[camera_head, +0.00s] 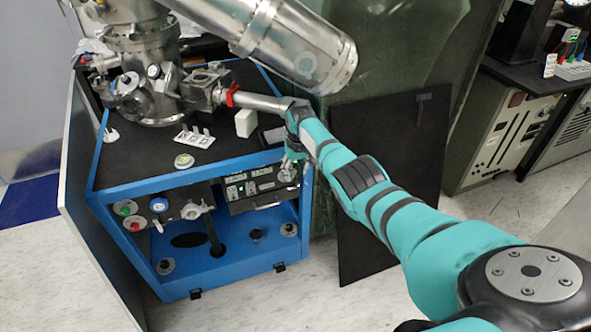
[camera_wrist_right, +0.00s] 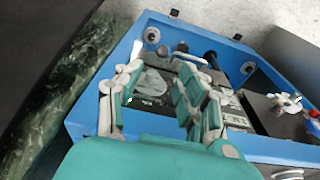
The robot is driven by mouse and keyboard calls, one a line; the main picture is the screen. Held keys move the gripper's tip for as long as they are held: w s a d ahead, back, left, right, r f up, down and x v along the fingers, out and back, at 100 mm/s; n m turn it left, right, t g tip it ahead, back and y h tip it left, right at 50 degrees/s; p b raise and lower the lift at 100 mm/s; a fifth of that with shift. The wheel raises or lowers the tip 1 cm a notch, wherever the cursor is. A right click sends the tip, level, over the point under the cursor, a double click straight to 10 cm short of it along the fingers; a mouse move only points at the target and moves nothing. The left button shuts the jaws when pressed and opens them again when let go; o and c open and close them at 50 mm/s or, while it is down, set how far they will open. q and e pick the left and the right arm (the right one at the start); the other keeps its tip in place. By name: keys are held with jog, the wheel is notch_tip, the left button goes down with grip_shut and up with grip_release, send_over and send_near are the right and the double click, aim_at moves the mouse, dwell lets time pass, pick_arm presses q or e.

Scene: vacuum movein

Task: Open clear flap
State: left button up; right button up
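My right gripper (camera_head: 289,168) is at the front right corner of the blue cart's control panel (camera_head: 262,185). In the right wrist view the two fingers of this gripper (camera_wrist_right: 160,70) stand apart. A pale, see-through piece, which looks like the clear flap (camera_wrist_right: 152,84), shows between them, close in front of the black panel. I cannot tell whether a finger touches it. In the head view my gripper and wrist cover this spot, so the flap is not clear there. My left gripper is not in view.
The blue cart (camera_head: 228,272) carries a steel vacuum chamber (camera_head: 155,95) on its black top. Knobs and a valve handle (camera_head: 195,208) stick out of the front. A dark board (camera_head: 385,185) leans to the right of the cart. The floor in front is clear.

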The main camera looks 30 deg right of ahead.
notch_tip(320, 180, up, 8)
jog(key=s, duration=0.1)
jog(key=shift+a+f, duration=0.15)
jog(key=shift+f, duration=0.1)
jog(key=shift+s, duration=0.1)
dwell(0.5)
jog(key=s+a+f+n, duration=0.1)
jog(key=s+a+f, duration=0.1)
jog(key=s+f, duration=0.7)
jog(key=s+a+f+h, duration=0.15)
jog(key=s+f, duration=0.25)
jog(key=f, duration=1)
jog(key=s+a+f+n+y, duration=0.1)
jog(key=s+a+f, duration=0.2)
jog(key=s+f, duration=0.6)
jog(key=s+a+f+n, duration=0.1)
jog(key=s+a+f, duration=0.3)
jog(key=s, duration=0.7)
jog(key=s+a+f+n, duration=0.1)
jog(key=s+a+f, duration=0.3)
jog(key=s+f, duration=0.3)
jog(key=s+a+f+n+p, duration=0.1)
jog(key=s+a+f, duration=0.3)
jog(key=s, duration=1.3)
jog(key=shift+s+f+g+y, duration=0.25)
jog(key=shift+f+g+y, duration=0.2)
jog(key=shift+f, duration=0.25)
